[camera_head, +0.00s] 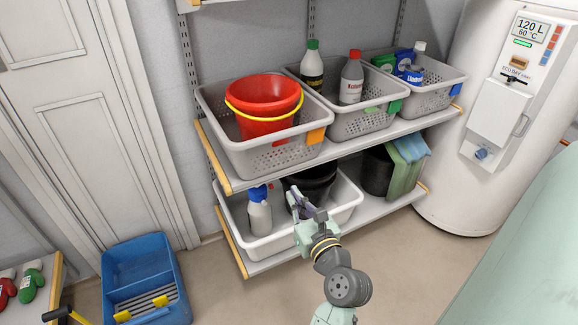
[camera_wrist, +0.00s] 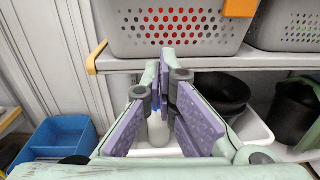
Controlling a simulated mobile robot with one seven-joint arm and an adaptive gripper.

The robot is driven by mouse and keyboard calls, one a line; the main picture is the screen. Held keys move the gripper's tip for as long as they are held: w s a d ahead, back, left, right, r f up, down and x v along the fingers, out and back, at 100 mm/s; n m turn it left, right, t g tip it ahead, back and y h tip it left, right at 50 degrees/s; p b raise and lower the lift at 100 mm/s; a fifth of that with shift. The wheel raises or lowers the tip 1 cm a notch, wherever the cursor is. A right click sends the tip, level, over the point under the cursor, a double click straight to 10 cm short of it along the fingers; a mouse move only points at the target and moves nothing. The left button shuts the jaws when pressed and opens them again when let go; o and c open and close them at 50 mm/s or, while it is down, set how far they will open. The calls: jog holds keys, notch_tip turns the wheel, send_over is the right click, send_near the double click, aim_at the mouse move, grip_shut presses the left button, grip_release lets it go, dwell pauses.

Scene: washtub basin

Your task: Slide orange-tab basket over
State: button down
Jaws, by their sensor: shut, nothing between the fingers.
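The orange-tab basket (camera_head: 285,156) is a grey perforated bin at the left end of the upper shelf, holding a red bucket (camera_head: 268,125) with a yellow handle. Its orange tab (camera_head: 316,136) is on the front right corner. In the wrist view the basket (camera_wrist: 140,42) fills the top, and part of the tab (camera_wrist: 240,7) shows at the top edge. My gripper (camera_head: 303,205) is shut and empty, in front of the lower shelf and below the basket, apart from it. In the wrist view its purple-padded fingers (camera_wrist: 167,68) point toward the shelf edge.
The upper shelf (camera_head: 228,184) also holds a green-tab basket (camera_head: 358,122) with bottles, close right of the orange-tab basket, and another basket (camera_head: 430,100) beyond. Below are a white tub (camera_head: 270,243) with a spray bottle (camera_head: 259,215). A blue bin (camera_head: 140,262) stands on the floor left.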

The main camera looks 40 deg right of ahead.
aim_at(273, 164)
jog(key=p+x, duration=0.1)
jog(key=x, duration=1)
jog(key=shift+w, duration=0.1)
jog(key=p+x, duration=0.1)
jog(key=x, duration=0.1)
jog(key=p+x, duration=0.1)
jog(key=shift+r+p, duration=0.25)
jog(key=shift+p, duration=0.05)
jog(key=shift+w+d+f, duration=0.1)
jog(key=shift+w+f, duration=0.1)
jog(key=shift+w, duration=0.1)
jog(key=shift+s, duration=0.15)
